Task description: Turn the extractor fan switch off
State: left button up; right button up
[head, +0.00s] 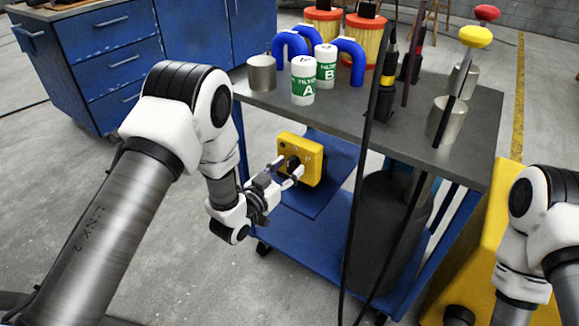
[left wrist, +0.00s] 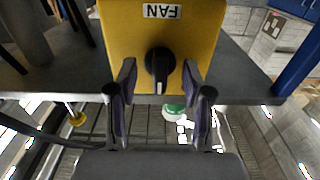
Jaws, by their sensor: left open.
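The fan switch is a yellow box (head: 312,152) on the side of the cart, below its top. In the left wrist view the box (left wrist: 205,45) carries a FAN label (left wrist: 162,12), upside down. A black rotary knob (left wrist: 160,62) with a pale pointer line sits on its face; the line points down in that view. The knob (head: 294,164) is partly covered in the head view. My left gripper (head: 284,174) is open, with its fingers on either side of the knob; in the left wrist view the fingers (left wrist: 158,88) look apart from it. My right gripper is out of view.
The grey cart top (head: 340,115) holds filter bottles A (head: 303,82) and B (head: 326,67), blue hoses (head: 352,62), metal cups and orange filters. Black cables (head: 362,180) hang in front of the cart. A blue cabinet (head: 95,60) stands behind left.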

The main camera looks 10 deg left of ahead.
pick_arm(q)
jog(key=p+v, duration=0.1)
jog(key=v, duration=0.8)
